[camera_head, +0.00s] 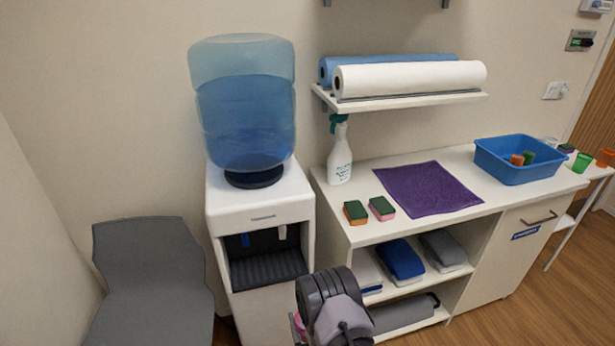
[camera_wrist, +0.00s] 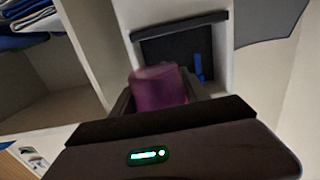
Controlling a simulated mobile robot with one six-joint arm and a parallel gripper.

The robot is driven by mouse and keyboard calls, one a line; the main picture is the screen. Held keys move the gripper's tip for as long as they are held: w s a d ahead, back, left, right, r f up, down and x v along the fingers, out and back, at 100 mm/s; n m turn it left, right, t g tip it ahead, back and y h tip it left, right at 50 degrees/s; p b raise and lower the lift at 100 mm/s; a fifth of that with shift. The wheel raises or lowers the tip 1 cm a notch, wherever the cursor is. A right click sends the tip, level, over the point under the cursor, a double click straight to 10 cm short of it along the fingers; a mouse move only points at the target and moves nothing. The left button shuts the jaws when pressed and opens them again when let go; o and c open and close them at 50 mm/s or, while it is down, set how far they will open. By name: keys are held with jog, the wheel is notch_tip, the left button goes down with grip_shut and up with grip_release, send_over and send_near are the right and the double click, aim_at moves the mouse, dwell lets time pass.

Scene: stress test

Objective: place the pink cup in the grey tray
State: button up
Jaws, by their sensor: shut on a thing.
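The pink cup (camera_wrist: 158,88) is between the fingers of my gripper (camera_wrist: 165,98) in the wrist view, looking dark pink and slightly blurred. In the head view my gripper (camera_head: 303,326) is low, in front of the water dispenser's right side. Only a small pink edge of the cup shows there, and the arm hides the rest. A dark grey ribbed drip tray (camera_head: 268,268) sits in the dispenser's alcove. No other grey tray is clear. I cannot tell the cup's exact tilt.
The water dispenser (camera_head: 260,211) stands between a grey chair (camera_head: 150,275) and a white counter (camera_head: 350,233). The counter holds a spray bottle (camera_head: 340,158), two sponges, a purple cloth (camera_head: 428,188) and a blue tub (camera_head: 515,175).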

jog(key=d+r+m+h, duration=0.1)
jog(key=d+r+h, duration=0.1)
jog(key=d+r, duration=0.5)
jog(key=d+r+m+h, duration=0.2)
jog(key=d+r, duration=0.5)
jog(key=r, duration=0.5)
jog(key=shift+s+d+t+h, duration=0.3)
jog(key=shift+s+d+h, duration=0.05)
jog(key=shift+h, duration=0.05)
jog(key=shift+r, duration=0.15)
